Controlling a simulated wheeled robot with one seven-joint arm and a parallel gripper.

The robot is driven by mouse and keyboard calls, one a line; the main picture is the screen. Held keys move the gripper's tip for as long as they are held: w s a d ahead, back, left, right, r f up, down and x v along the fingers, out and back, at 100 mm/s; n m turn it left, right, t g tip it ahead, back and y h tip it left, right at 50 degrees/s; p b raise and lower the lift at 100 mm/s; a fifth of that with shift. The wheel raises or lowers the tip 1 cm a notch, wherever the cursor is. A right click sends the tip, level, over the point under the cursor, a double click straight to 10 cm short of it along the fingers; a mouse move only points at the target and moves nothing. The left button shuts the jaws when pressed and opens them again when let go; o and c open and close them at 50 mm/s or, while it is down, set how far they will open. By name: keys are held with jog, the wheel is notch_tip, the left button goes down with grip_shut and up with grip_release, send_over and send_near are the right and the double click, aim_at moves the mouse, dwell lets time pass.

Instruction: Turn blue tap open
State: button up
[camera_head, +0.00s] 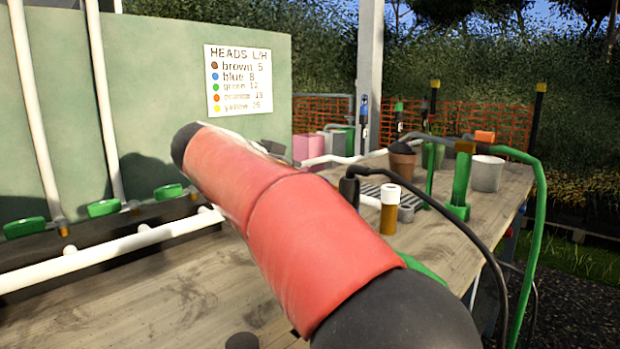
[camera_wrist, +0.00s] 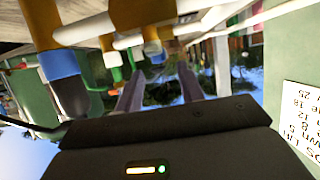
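No clearly blue tap handle shows; the tap handles I can make out are green. In the wrist view, which is upside down, a blue-banded fitting (camera_wrist: 60,65) with a dark end stands on a brass-coloured stem, left of my fingers. In the head view a small blue-banded piece (camera_head: 364,103) shows on an upright at the back; I cannot tell whether they are the same thing. My gripper (camera_wrist: 162,76) has its two fingers apart with nothing visibly held, and the fitting is clear of them.
Green tap handles (camera_head: 103,208) line the white pipe (camera_head: 110,250) at left. The wooden bench (camera_head: 130,310) has a bare front. A brown-and-white cylinder (camera_head: 390,208), a grey pot (camera_head: 487,173) and a looping black hose (camera_head: 470,235) lie to the right. A sign (camera_head: 239,80) hangs on the green wall.

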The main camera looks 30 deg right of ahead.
jog(key=shift+x, duration=2.2)
grip_shut()
